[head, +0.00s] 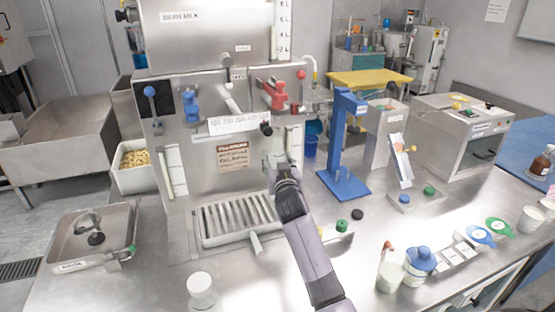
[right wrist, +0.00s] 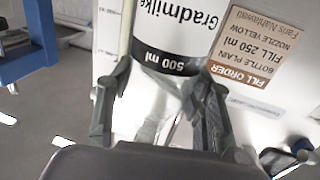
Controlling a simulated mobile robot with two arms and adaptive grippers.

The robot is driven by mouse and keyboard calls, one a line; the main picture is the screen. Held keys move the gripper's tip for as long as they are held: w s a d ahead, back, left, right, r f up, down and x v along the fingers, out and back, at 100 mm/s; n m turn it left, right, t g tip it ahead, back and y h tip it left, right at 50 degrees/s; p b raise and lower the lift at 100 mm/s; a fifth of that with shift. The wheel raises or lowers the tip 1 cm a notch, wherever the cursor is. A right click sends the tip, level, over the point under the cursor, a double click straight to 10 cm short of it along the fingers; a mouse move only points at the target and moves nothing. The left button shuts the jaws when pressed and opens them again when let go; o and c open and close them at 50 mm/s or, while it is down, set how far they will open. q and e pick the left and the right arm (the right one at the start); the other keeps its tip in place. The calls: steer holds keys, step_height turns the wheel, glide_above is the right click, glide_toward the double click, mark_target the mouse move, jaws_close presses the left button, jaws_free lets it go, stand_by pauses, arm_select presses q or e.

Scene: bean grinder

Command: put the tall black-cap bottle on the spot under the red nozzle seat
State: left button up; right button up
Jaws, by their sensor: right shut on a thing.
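My right gripper (head: 284,172) is in front of the steel filling machine (head: 222,150), right of its order label. In the right wrist view my right gripper (right wrist: 160,100) is shut on a clear bottle (right wrist: 165,48) with a white and black label marked 500 ml. Its cap is out of that view. In the head view the bottle is mostly hard to make out against the machine; a small black part (head: 266,128) just above the gripper may be its cap. The red nozzle seat (head: 273,95) is above and slightly left of the gripper. My left gripper is not in view.
A slatted drip tray (head: 235,219) lies low on the machine's front, left of my right arm. A blue stand (head: 345,150) is to the right. Green and black caps (head: 341,226), a blue-topped container (head: 420,262) and a white cup (head: 200,288) are on the bench.

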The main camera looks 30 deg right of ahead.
steer(key=shift+f, duration=0.2)
steer(key=o, duration=1)
steer(key=shift+o, duration=0.2)
steer(key=shift+r, duration=0.1)
steer(key=shift+r, duration=0.25)
steer(key=b+v, duration=0.1)
steer(key=v, duration=1.1)
